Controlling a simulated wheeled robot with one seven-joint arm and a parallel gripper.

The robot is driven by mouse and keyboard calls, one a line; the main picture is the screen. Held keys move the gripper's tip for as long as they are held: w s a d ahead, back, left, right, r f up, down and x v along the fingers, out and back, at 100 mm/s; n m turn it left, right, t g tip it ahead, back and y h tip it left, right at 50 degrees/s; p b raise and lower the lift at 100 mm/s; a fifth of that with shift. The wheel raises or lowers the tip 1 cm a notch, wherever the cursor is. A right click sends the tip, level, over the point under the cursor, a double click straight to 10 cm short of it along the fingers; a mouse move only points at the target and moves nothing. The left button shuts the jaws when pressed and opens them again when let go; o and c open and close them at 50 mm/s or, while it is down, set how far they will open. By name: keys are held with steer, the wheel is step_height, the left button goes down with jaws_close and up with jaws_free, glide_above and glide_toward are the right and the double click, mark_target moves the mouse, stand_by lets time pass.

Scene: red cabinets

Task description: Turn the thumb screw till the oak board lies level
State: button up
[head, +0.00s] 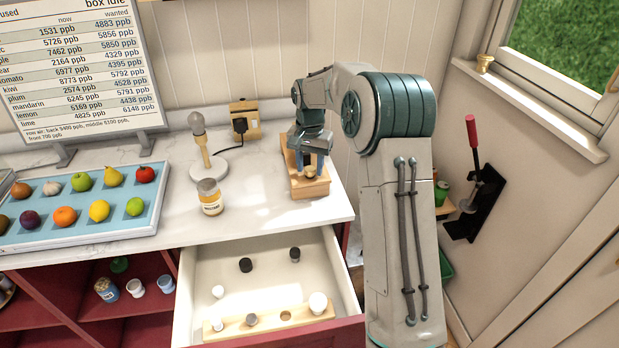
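A small light-wood board (310,190), which looks like the oak board, sits on the right end of the white marble counter. Its wooden back part rises behind my gripper. My gripper (310,165) points down over this board, with its fingertips close to the top of it. The thumb screw cannot be made out; my gripper hides the middle of the board. Whether the fingers touch or hold anything is too small to tell. Whether the board lies level or tilted I cannot tell from this view.
A jar (210,197) and a lamp-like stand (202,145) are left of the board. A fruit tray (85,212) lies farther left, below a display board (85,75). An open drawer (265,275) with small knobs juts out below the counter. A red-handled lever (472,150) is on the right wall.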

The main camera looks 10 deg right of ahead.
mark_target(310, 169)
steer(key=c, duration=0.7)
steer(key=m, duration=0.6)
steer(key=shift+m, duration=0.3)
steer(key=shift+c, duration=0.2)
steer(key=m+p, duration=0.1)
steer(key=m, duration=0.5)
steer(key=o, duration=0.6)
steer(key=shift+r, duration=0.1)
steer(key=shift+r+p, duration=1.75)
steer(key=shift+r, duration=0.2)
